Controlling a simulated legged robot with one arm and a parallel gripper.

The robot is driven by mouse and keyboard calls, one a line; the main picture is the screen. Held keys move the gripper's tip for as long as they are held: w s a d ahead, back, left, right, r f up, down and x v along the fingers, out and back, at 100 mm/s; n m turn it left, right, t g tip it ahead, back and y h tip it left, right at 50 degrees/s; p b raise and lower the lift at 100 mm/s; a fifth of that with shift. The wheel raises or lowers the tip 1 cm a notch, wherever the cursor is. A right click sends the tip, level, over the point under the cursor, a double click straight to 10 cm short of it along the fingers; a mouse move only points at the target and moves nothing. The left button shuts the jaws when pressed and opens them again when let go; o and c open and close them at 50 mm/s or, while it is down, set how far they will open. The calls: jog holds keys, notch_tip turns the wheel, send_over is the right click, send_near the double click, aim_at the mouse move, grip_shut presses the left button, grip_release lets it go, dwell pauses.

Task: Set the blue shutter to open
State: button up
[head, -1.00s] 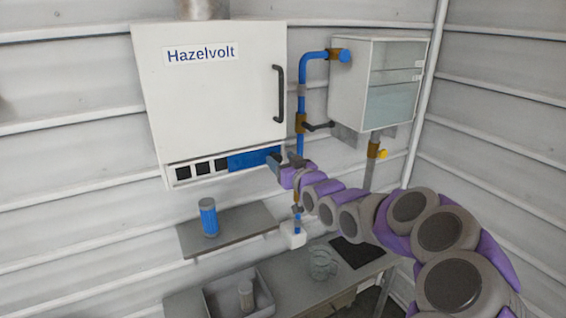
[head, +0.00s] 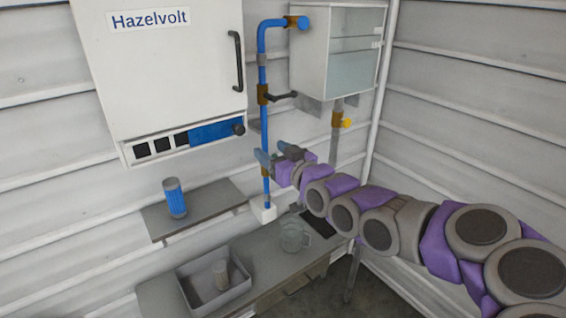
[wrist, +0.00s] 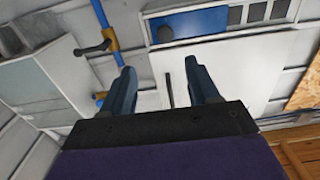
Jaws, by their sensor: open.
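The blue shutter (head: 217,131) is a flat blue panel in the slotted strip along the bottom of the white Hazelvolt cabinet (head: 160,70). It lies right of several dark square openings (head: 160,144), which are uncovered. A dark knob (head: 238,129) sits at its right end. In the wrist view, the shutter (wrist: 200,22) and knob (wrist: 165,33) are at the top, beyond my fingertips. My gripper (head: 274,153) is right of and below the knob in the head view, apart from it. Its two blue-grey fingers (wrist: 158,64) are spread with nothing between them.
A blue pipe (head: 262,75) with a dark-handled brass valve (head: 264,94) runs right of the cabinet, close to my gripper. A glass-fronted box (head: 338,48) hangs farther right. Below are a shelf with a blue canister (head: 175,198), a grey tray (head: 243,291) and a glass jug (head: 294,235).

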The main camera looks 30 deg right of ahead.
jog(key=shift+s+b, duration=0.35)
jog(key=shift+s, duration=1.5)
jog(key=s+a+f+n+g+y+b, duration=0.1)
jog(key=s+a+f+g+b, duration=0.35)
jog(key=f, duration=0.65)
jog(key=s+a+f+g+b, duration=0.1)
jog(key=a+f+g+b, duration=0.1)
jog(key=a+f+g, duration=0.5)
jog(key=s+a+f+g+b, duration=0.2)
jog(key=s+f, duration=0.3)
jog(key=s, duration=0.3)
jog(key=s+a+f+m+g+h+b, duration=0.1)
jog(key=s+a+f+g+b, duration=0.2)
jog(key=s+f, duration=0.3)
jog(key=s+a+f+g+b, duration=0.3)
jog(key=s+a+f+b, duration=0.1)
jog(key=s, duration=0.8)
jog(key=shift+f+h, duration=0.3)
jog(key=shift+f, duration=0.5)
